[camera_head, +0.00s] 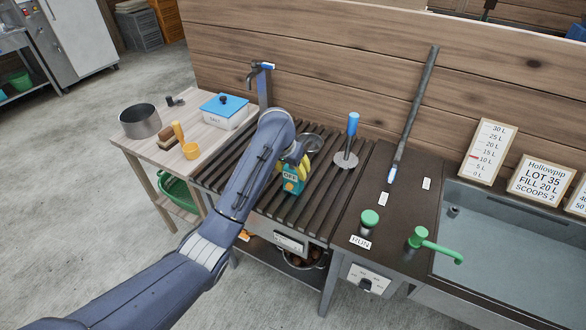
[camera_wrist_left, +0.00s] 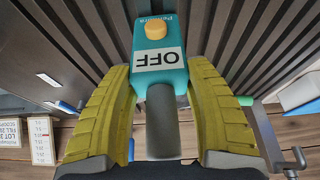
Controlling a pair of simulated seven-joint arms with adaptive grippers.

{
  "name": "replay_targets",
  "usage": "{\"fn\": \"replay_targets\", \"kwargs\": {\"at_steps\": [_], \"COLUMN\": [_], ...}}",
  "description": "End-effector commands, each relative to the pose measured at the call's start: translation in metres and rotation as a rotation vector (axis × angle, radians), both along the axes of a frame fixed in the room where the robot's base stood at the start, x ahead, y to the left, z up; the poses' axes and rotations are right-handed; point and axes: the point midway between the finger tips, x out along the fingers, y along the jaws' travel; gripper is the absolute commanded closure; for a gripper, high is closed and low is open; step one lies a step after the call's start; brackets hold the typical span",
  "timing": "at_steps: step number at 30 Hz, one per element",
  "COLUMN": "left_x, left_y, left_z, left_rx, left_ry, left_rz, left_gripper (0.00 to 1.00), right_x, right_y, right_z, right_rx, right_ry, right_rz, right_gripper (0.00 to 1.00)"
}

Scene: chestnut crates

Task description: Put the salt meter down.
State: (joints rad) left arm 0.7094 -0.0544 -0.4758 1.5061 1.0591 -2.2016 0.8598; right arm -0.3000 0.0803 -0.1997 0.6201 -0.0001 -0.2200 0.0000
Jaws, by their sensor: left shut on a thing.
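The salt meter (camera_head: 292,182) is a teal block with a white OFF label. In the left wrist view the meter (camera_wrist_left: 160,35) also shows a yellow-orange button and a dark grey stem. My left gripper (camera_head: 300,167) has its yellow ribbed fingers on both sides of the meter, shut on it. The meter is over the dark slatted rack (camera_head: 320,210); I cannot tell whether it touches the slats. My arm hides part of the rack and part of the gripper. My right gripper is in neither view.
A round-plated tool with a blue handle (camera_head: 352,125) stands right of the meter. The slats ahead right look clear.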

Motion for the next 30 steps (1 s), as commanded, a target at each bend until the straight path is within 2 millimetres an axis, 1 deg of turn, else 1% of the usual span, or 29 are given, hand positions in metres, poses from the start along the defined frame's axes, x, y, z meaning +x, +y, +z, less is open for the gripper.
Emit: {"fn": "replay_targets", "kwargs": {"at_steps": [5,6,9,11,18,22,26,30], "left_x": [0.0,0.0,0.0,0.0,0.0,-0.001,-0.005,-0.012], "left_y": [0.0,0.0,0.0,0.0,0.0,0.0,0.002,0.005], "left_z": [-0.003,-0.003,-0.003,-0.003,-0.002,0.003,0.015,0.034], "left_rx": [0.0,0.0,0.0,0.0,0.0,-0.001,-0.001,-0.004], "left_ry": [-0.001,-0.001,0.0,0.0,0.0,0.0,-0.002,-0.002], "left_rz": [0.0,0.0,0.0,0.0,0.0,0.0,-0.001,-0.002], "left_gripper": [0.82,0.42,0.31,0.25,0.25,0.25,0.25,0.25], "right_x": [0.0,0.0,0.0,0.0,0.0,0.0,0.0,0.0], "right_y": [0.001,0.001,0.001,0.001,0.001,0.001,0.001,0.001], "right_z": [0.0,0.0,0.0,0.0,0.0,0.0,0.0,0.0], "right_rx": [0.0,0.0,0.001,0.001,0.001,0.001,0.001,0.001], "right_ry": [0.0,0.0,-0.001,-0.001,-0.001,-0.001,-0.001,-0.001], "right_rz": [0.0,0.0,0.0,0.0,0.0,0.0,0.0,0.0], "right_gripper": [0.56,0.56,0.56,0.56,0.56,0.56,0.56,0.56]}}
